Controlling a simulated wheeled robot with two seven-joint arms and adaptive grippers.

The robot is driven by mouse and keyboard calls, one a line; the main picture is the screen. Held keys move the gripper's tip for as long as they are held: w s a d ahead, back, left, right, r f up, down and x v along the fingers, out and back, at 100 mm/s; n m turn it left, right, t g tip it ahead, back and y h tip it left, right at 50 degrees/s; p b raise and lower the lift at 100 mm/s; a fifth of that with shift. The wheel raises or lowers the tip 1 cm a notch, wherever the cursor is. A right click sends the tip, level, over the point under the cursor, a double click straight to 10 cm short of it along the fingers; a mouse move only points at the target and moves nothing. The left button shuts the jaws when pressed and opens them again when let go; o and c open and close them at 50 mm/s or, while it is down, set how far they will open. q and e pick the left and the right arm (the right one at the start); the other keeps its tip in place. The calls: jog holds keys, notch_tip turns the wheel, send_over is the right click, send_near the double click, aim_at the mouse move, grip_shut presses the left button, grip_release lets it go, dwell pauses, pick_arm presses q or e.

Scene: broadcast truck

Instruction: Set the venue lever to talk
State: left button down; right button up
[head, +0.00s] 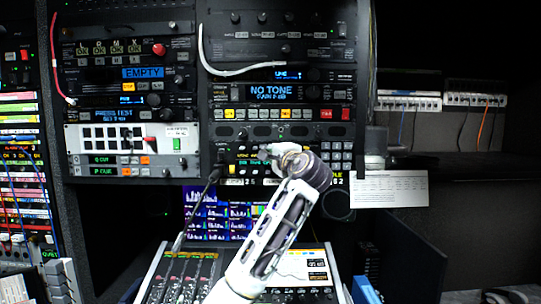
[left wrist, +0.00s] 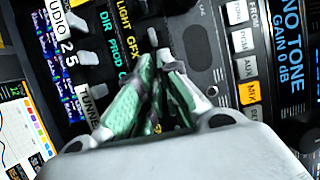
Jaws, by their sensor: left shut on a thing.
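My left gripper (head: 268,151) reaches up to the intercom panel (head: 243,170) in the middle rack, below the row of lit buttons. In the left wrist view my left gripper (left wrist: 158,62) has its green-grey fingers closed together against the panel, shut on a small lever whose end is mostly hidden between the fingertips. Other light grey levers (left wrist: 90,88) stand beside printed labels such as TUNNEL, partly cut off. No venue label is readable, and the held lever's position cannot be told. My right gripper is not in view.
A NO TONE display (head: 270,92) and lit buttons (head: 270,114) sit above the gripper. A sloping mixing desk (head: 180,275) lies below, and a white card (head: 389,189) is at the right.

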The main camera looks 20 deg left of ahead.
pick_arm(q)
jog(key=shift+w+f+n+t+y+b, duration=0.15)
jog(key=shift+f+n+t+y+b, duration=0.45)
jog(key=shift+b, duration=1.15)
jog(key=shift+w+f+n+t+y+b, duration=0.1)
jog(key=shift+f+n+t+y+b, duration=0.4)
jog(key=shift+b, duration=1.25)
jog(key=shift+r+y, duration=0.2)
jog(key=shift+y, duration=0.1)
jog(key=c, duration=1.6)
grip_release()
jog(key=shift+r, duration=0.1)
jog(key=shift+s+r, duration=0.1)
